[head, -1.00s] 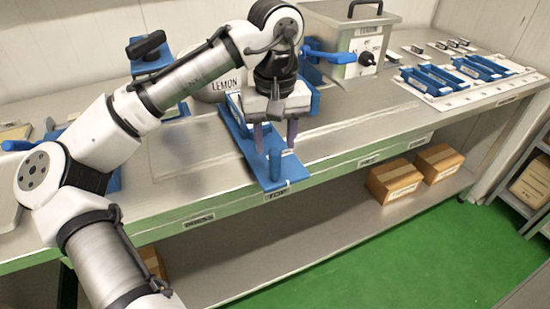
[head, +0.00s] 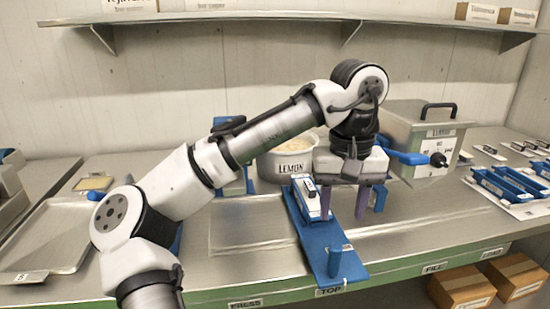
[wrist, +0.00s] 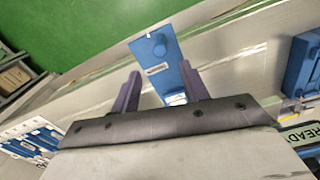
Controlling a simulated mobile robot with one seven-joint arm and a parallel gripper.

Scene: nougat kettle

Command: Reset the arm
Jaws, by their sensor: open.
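My arm reaches across the metal bench from the left. My gripper (head: 344,201) is open, with its two purple-grey fingers pointing down and nothing between them. It hangs over or beside the blue stand (head: 330,262) at the bench's front edge; the exact height is hard to tell. A white-labelled blue block (head: 308,199) sits on the back part of this stand. In the wrist view the open gripper (wrist: 160,88) has the blue stand (wrist: 158,55) showing between and beyond its fingers.
A pot labelled LEMON (head: 284,162) stands behind my gripper. A metal box with a blue lever (head: 421,135) is to the right, with blue trays (head: 508,185) beyond. A metal tray (head: 50,238) lies at left. A shelf (head: 270,17) spans the wall. Cardboard boxes (head: 461,288) sit below.

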